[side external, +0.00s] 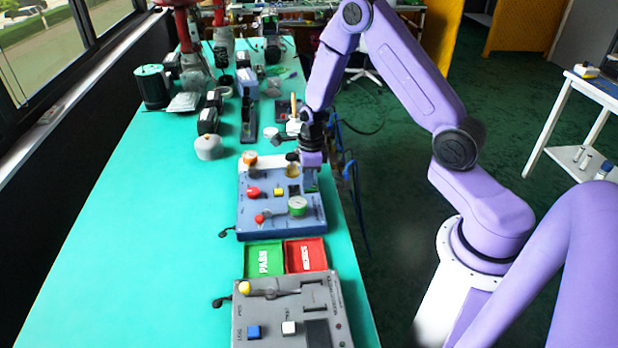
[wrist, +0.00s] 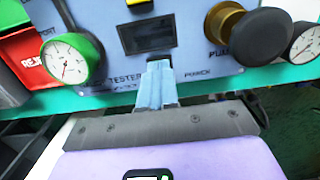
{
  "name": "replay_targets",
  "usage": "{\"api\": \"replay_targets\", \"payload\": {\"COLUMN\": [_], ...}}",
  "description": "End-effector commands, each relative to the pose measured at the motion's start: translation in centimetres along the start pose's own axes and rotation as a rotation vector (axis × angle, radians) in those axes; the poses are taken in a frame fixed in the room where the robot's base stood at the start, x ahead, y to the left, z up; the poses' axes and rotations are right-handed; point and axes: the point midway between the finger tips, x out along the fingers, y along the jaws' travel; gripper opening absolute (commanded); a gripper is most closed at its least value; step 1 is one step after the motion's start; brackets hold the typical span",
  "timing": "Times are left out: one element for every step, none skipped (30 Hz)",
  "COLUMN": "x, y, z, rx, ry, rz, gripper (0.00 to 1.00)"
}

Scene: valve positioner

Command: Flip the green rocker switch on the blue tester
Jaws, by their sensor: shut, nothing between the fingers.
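The blue tester (side external: 275,222) lies on the green bench, its panel facing up. In the wrist view its panel (wrist: 188,75) fills the upper part, with a dark display window (wrist: 148,35) in the middle. I cannot make out a green rocker switch in either view; the clear green part is the rim of a round gauge (wrist: 72,60). My gripper (side external: 312,165) is at the tester's far right corner. In the wrist view its pale blue fingertips (wrist: 158,66) are together and empty, over the panel's near edge below the display. I cannot tell whether they touch it.
A brass and black knob (wrist: 245,32) stands up right of the fingers, beside another gauge (wrist: 305,44). The tester also carries a red button (side external: 253,192) and a red-tipped lever (side external: 262,218). Green (side external: 264,259) and red (side external: 306,255) trays and a grey tester (side external: 268,308) lie nearer the camera.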

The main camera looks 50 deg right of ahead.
Motion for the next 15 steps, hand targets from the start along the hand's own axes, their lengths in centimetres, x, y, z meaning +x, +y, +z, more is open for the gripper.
{"api": "replay_targets", "payload": {"x": [0.58,0.66,0.74,0.78,0.82,0.87,0.89,0.92,0.95,0.96,0.98,1.0,1.02,1.04,1.07], "y": [0.21,0.23,0.27,0.26,0.26,0.29,0.28,0.3,0.32,0.3,0.3,0.25,0.27,0.26,0.25], "z": [0.07,0.09,0.17,0.21,0.29,0.39,0.41,0.48,0.52,0.51,0.57,0.56,0.61,0.62,0.63], "rx": [-0.002,-0.003,-0.004,-0.004,-0.005,-0.006,-0.005,-0.005,-0.005,-0.004,-0.006,-0.003,-0.004,-0.002,-0.001], "ry": [0.016,0.024,0.034,0.043,0.051,0.064,0.076,0.086,0.101,0.112,0.121,0.13,0.134,0.136,0.137], "rz": [0.002,0.002,0.002,0.001,0.001,0.001,0.001,0.0,0.0,0.0,-0.002,-0.003,-0.003,-0.003,-0.003], "gripper": [0.0,0.0,0.0,0.0,0.0,0.0,0.0,0.0,0.0,0.0,0.0,0.0,0.0,0.0,0.0]}}
